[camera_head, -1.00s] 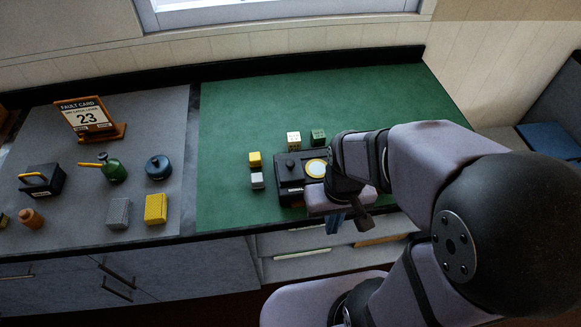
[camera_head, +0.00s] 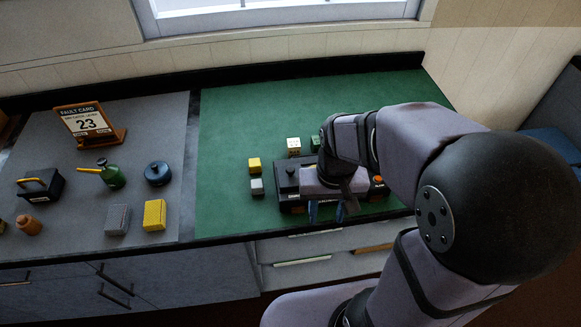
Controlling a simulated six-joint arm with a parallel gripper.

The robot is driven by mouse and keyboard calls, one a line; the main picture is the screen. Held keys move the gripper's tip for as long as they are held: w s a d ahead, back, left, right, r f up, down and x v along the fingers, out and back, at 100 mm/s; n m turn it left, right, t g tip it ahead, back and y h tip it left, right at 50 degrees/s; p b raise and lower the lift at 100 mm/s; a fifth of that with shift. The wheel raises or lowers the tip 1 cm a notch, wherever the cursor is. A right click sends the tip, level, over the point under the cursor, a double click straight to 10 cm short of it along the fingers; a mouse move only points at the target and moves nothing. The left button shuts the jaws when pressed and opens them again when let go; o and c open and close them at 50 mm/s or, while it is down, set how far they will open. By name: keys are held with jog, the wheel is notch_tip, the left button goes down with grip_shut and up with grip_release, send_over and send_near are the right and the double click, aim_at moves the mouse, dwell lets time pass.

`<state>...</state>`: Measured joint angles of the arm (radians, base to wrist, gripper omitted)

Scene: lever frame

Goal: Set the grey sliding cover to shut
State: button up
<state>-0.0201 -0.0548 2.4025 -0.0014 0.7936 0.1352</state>
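A black box-like frame (camera_head: 292,190) lies on the green mat, with a dark knob (camera_head: 290,172) at its left end and an orange button (camera_head: 378,181) at its right. I cannot make out the grey sliding cover; my arm and gripper hide the middle of the frame.
Yellow (camera_head: 254,165) and grey (camera_head: 257,186) blocks stand left of the frame; white (camera_head: 294,146) and green (camera_head: 315,143) blocks stand behind it. A fault card stand (camera_head: 90,125), a green oil can (camera_head: 112,175) and other items stand on the grey mat. The green mat's left and back are clear.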

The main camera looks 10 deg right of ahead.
aim_at(290, 169)
jog(key=w+a+r+m+b, duration=0.1)
jog(key=w+m, duration=0.1)
jog(key=w, duration=0.3)
jog(key=w+a+r+m+b, duration=0.1)
jog(key=w+a+m, duration=0.1)
jog(key=w, duration=0.4)
jog(key=w+a+r+m+b, duration=0.1)
jog(key=w+a+m, duration=0.1)
jog(key=w, duration=0.4)
jog(key=shift+w+m+b, duration=0.25)
jog(key=shift+m+b, duration=0.1)
jog(key=shift+m, duration=0.25)
jog(key=shift+w+a+r, duration=0.15)
jog(key=shift+w, duration=0.2)
jog(key=shift+f+p, duration=1)
jog(key=shift+f, duration=2.65)
